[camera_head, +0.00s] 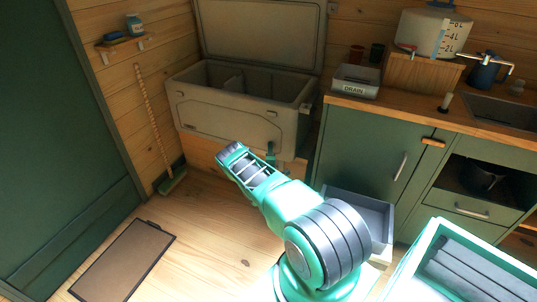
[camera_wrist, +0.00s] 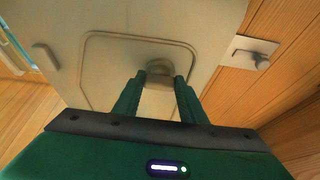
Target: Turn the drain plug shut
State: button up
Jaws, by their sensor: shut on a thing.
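The open cool box (camera_head: 235,122) stands against the back wall with its lid up and its inside divided. In the wrist view its pale side (camera_wrist: 118,65) fills the picture, with a ridged rectangular outline on it. The drain plug (camera_wrist: 158,70) is a small round grey knob on that side. My gripper (camera_wrist: 160,80) is shut on the drain plug, one green finger on each side. In the head view my arm reaches to the cool box's front, and I cannot make out the plug there. The plug's turn angle is unclear.
A grey bin labelled DRAIN (camera_head: 355,83) stands on the wooden counter (camera_head: 400,108) at the right. A grey open tray (camera_head: 362,210) sits low beside my arm. A broom (camera_head: 148,115) leans at the left wall. A mat (camera_head: 124,262) lies on the otherwise clear floor.

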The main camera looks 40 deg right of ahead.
jog(key=shift+s+d+f, duration=0.1)
jog(key=shift+s+f, duration=0.15)
jog(key=shift+s, duration=0.05)
jog(key=o, duration=1.1)
jog(key=shift+c, duration=0.2)
jog(key=shift+w+r, duration=0.1)
jog(key=shift+w, duration=0.1)
jog(key=v, duration=1.1)
jog(key=shift+w+d, duration=0.1)
